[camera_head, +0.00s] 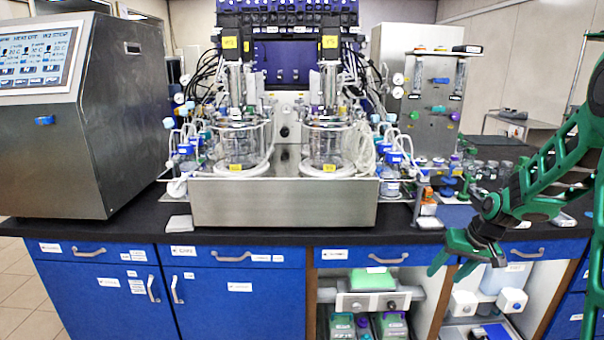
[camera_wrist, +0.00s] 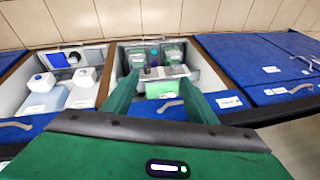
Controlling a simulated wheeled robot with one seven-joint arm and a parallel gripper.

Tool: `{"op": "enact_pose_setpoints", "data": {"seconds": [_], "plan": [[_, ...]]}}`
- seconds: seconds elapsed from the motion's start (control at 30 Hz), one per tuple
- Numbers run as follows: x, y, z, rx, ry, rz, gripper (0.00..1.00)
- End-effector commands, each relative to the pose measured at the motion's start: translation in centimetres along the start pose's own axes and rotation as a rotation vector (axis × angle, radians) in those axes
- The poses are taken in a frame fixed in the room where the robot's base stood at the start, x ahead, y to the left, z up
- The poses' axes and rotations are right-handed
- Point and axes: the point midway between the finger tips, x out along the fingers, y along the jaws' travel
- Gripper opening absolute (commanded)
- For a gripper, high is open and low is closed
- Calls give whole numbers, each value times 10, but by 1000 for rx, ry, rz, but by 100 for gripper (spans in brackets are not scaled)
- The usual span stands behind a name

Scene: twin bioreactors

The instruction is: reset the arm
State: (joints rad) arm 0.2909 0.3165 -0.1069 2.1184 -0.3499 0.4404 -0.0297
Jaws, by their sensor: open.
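My green gripper (camera_head: 453,268) hangs at the right in the head view, in front of the bench's front edge, with its fingers pointing down. Its two fingers stand apart with nothing between them. In the wrist view my gripper (camera_wrist: 160,98) shows as two green fingers spread apart, above open shelves under the bench. My green arm reaches in from the right edge of the head view, bent at the elbow. The twin glass bioreactors, a left vessel (camera_head: 241,143) and a right vessel (camera_head: 328,143), stand upright on a steel base (camera_head: 284,203), left of my gripper and apart from it.
The black bench top (camera_head: 130,222) runs across the view above blue drawers (camera_head: 235,256). A steel cabinet with a screen (camera_head: 125,110) stands at the left. Small bottles crowd the bench near my arm. Below, open shelves hold green-topped boxes (camera_head: 372,280) and white jugs (camera_wrist: 45,82).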

Motion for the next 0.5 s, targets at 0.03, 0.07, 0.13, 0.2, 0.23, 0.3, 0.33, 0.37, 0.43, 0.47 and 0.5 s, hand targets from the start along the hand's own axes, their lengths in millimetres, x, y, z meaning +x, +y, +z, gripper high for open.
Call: {"op": "enact_pose_setpoints", "data": {"seconds": [0.03, 0.07, 0.13, 0.2, 0.23, 0.3, 0.33, 0.37, 0.43, 0.47, 0.5], "plan": [[-18, 3, 11, 10, -6, 24, 52], [-28, 5, 19, 17, -14, 38, 52], [-49, 10, 37, 36, -32, 71, 52], [-70, 14, 57, 57, -51, 101, 52], [-78, 16, 66, 67, -58, 113, 52], [-97, 20, 88, 92, -76, 141, 52], [-105, 22, 97, 104, -83, 152, 52], [-113, 24, 107, 115, -91, 162, 52], [-130, 27, 130, 144, -108, 185, 52], [-137, 28, 140, 156, -116, 193, 52], [-146, 29, 154, 174, -126, 205, 52]]}}
